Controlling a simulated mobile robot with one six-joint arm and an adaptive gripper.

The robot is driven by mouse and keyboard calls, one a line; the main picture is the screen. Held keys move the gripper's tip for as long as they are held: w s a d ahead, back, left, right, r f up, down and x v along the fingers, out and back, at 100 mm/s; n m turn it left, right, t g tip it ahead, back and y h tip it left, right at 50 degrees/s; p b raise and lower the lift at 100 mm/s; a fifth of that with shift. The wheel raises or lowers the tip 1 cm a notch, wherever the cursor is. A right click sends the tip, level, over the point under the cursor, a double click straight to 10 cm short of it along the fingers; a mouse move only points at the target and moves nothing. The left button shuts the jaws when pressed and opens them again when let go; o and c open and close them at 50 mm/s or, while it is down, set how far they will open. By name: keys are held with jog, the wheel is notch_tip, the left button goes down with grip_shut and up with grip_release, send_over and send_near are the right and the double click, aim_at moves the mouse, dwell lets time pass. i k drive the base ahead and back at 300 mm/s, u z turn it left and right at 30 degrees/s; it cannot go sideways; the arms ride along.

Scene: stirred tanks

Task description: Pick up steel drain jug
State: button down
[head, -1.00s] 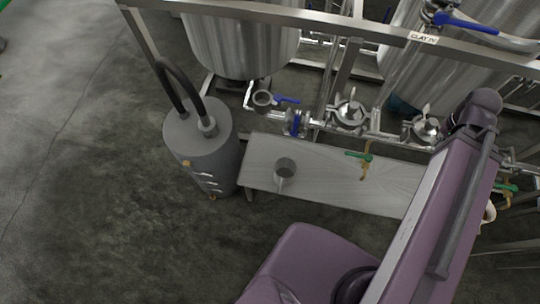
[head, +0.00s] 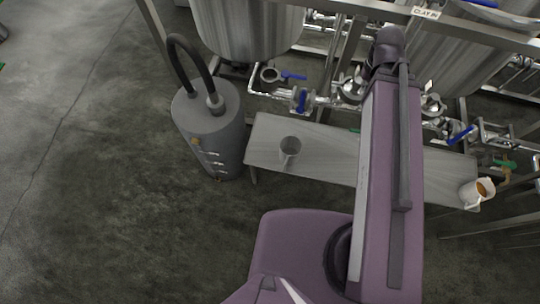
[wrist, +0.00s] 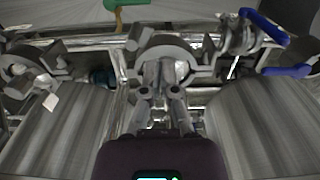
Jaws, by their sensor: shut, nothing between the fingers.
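The steel drain jug (head: 290,148) is a small grey open-topped cup. It stands upright on the left part of a low grey bench (head: 263,138) in the head view. It does not show in the wrist view. My gripper (wrist: 160,75) is shut and empty in the wrist view, in front of pipes and valve fittings, with tank walls on both sides. It is apart from the jug. In the head view my arm crosses the bench to the right of the jug, and the gripper is hidden.
A pale jug with amber contents (head: 470,194) stands at the bench's right end. A grey cylinder with a black hose (head: 208,125) stands left of the bench. Steel tanks (head: 245,28) and blue-handled valves (head: 302,100) line the back. Open floor lies left and in front.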

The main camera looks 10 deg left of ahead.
aim_at(291, 146)
jog(key=u, duration=0.8)
jog(key=k, duration=0.95)
jog(key=z, duration=0.05)
jog(key=i, duration=0.85)
jog(key=u, duration=0.05)
